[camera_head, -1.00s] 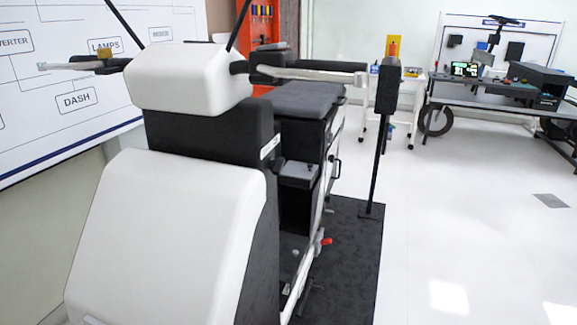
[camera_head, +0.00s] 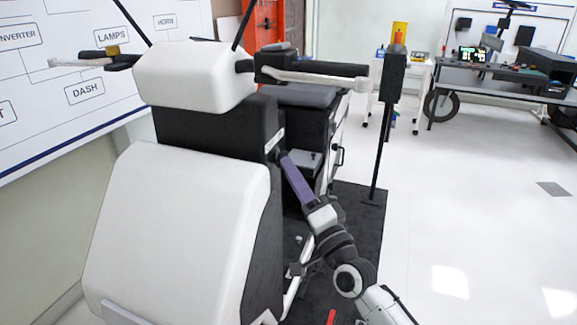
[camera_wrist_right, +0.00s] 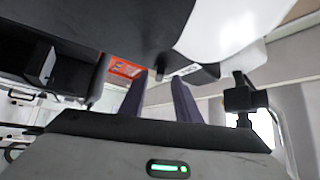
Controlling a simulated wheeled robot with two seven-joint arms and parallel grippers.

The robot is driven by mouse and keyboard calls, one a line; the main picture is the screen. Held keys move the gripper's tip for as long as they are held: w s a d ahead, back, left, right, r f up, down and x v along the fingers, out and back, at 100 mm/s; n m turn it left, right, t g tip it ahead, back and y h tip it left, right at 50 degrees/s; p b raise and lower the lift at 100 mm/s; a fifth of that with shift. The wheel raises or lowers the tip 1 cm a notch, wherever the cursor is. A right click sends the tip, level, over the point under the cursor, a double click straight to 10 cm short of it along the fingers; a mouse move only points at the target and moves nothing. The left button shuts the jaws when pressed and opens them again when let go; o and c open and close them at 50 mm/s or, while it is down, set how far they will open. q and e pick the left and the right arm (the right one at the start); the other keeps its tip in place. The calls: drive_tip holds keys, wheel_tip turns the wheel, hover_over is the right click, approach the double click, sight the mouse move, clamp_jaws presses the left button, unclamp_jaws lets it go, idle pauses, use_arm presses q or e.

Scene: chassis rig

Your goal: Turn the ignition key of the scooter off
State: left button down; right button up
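The scooter (camera_head: 185,215) has white panels and a dark body, with its handlebar at the top. In the head view my right gripper (camera_head: 285,158) reaches up from the lower right, with its purple-grey fingers at the dark side panel below a small white label (camera_head: 273,142). In the right wrist view its two fingers (camera_wrist_right: 160,78) stand apart. A small dark piece (camera_wrist_right: 159,75), perhaps the ignition key, shows between the fingertips; I cannot tell whether they touch it. In the head view the fingertips hide the key's place. My left gripper is not in view.
The right handlebar grip (camera_head: 315,70) overhangs above my right gripper. A dark post (camera_head: 383,140) stands on the black mat (camera_head: 365,210) to the right. A wiring board (camera_head: 70,70) stands at the left.

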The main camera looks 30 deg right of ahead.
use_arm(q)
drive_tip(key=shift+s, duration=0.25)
use_arm(e)
drive_tip(key=shift+x, duration=1)
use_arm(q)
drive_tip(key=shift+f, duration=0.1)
use_arm(e)
drive_tip(key=shift+c, duration=0.2)
